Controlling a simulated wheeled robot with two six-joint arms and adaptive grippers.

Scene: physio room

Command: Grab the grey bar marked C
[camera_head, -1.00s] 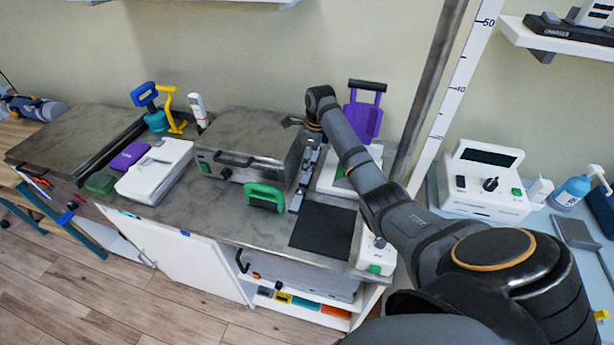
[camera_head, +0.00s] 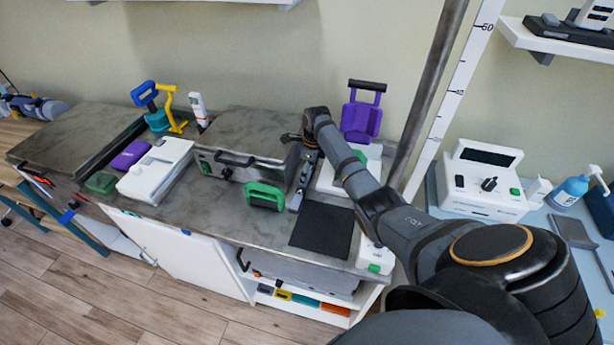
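A narrow strip with small grey parts (camera_head: 301,184) runs front to back on the counter, between the steel box and the white device. I cannot read a letter C on any part, so I cannot tell which is the grey bar marked C. My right gripper (camera_head: 291,138) is over the right rear edge of the steel box, beside the far end of this strip. It is small and partly hidden by my wrist, and I cannot tell if it is open or shut. My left gripper is not in view.
The steel box (camera_head: 240,177) with a black handle stands left of the strip. A green handle (camera_head: 265,196) and a black mat (camera_head: 323,228) lie in front. A purple handled block (camera_head: 361,118) and white device (camera_head: 335,182) are right. A steel post (camera_head: 425,90) stands behind my arm.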

